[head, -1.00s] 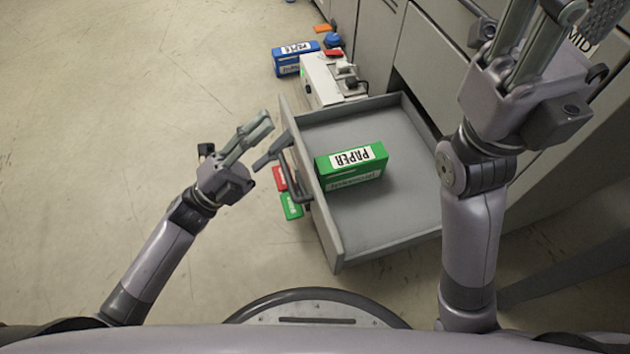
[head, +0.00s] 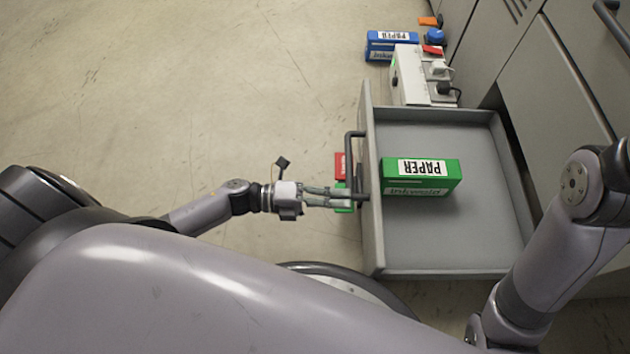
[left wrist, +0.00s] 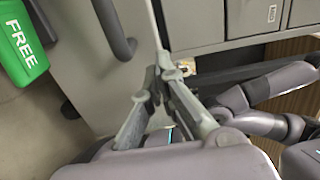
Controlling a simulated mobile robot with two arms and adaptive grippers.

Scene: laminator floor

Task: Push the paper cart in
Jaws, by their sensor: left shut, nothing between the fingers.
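The paper cart (head: 460,255) is a grey open-topped drawer, pulled out from the grey cabinet at the right in the head view. A green PAPER box (head: 420,177) lies inside it. Its front panel carries a dark bar handle (head: 349,150); the panel (left wrist: 90,75) and handle (left wrist: 116,30) also show in the left wrist view. My left gripper (head: 350,197) is shut and empty, its fingertips at the panel's outer face by the handle's near end. I cannot tell whether they touch. The left wrist view shows its fingers (left wrist: 162,72) close to the panel. My right gripper is out of view.
A white machine (head: 408,75) and a blue PAPER box (head: 390,45) stand just beyond the drawer. Red (head: 340,165) and green items lie on the floor outside the front panel; a green FREE item (left wrist: 22,42) shows in the left wrist view. The floor at left is clear.

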